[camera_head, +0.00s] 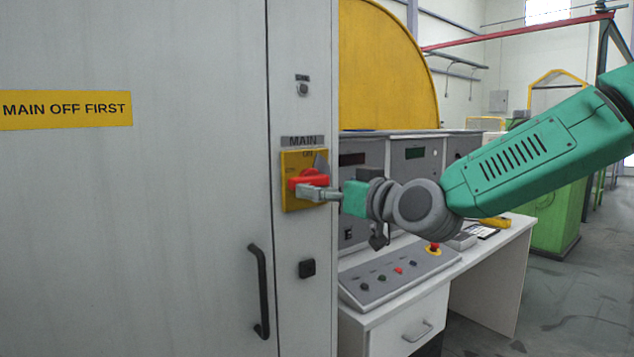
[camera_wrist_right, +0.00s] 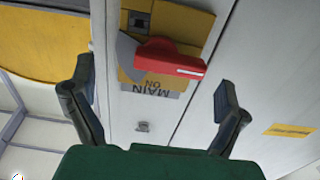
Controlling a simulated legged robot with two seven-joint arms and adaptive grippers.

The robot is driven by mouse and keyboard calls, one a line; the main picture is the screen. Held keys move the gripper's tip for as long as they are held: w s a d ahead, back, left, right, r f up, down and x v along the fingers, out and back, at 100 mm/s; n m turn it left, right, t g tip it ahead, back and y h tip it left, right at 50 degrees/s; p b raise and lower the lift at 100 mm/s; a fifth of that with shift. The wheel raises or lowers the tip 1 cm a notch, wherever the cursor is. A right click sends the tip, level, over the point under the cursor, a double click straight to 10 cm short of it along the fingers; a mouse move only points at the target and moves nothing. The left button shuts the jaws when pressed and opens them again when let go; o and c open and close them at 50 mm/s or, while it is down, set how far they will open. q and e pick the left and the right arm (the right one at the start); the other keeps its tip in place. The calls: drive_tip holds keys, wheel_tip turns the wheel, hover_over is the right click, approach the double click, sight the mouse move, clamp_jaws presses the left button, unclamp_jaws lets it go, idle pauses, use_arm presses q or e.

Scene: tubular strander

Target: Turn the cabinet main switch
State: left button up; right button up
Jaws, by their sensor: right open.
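The main switch is a red rotary handle (camera_head: 308,177) on a yellow plate (camera_head: 290,200) fixed to the grey cabinet, under a MAIN label. The handle lies roughly horizontal in the head view, with ON marked above it. In the right wrist view the red handle (camera_wrist_right: 168,58) shows whole, ahead of and between the spread fingers. My right gripper (camera_head: 318,192) is open in front of the switch, reaching in from the right. Its two fingers stand well apart in the wrist view, one to each side of the handle. Contact cannot be told. My left gripper is out of view.
A black door handle (camera_head: 260,290) sticks out from the cabinet below the switch. A small black latch (camera_head: 307,268) and a small keyed knob (camera_head: 302,86) are on the same panel. A control desk (camera_head: 400,275) with buttons stands at the right, under my right arm.

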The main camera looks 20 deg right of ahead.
sight(314, 181)
drive_tip(key=w+a, duration=0.3)
drive_tip(key=w, duration=0.1)
drive_tip(key=shift+a+r, duration=0.15)
drive_tip(key=shift+a, duration=0.25)
drive_tip(key=shift+d, duration=0.85)
drive_tip(key=shift+c, duration=0.8)
drive_tip(key=shift+d, duration=0.15)
drive_tip(key=c, duration=0.7)
drive_tip(key=shift+s, duration=0.15)
drive_tip(key=shift+c, duration=1.4)
drive_tip(key=shift+a+r, duration=0.15)
drive_tip(key=shift+a, duration=0.25)
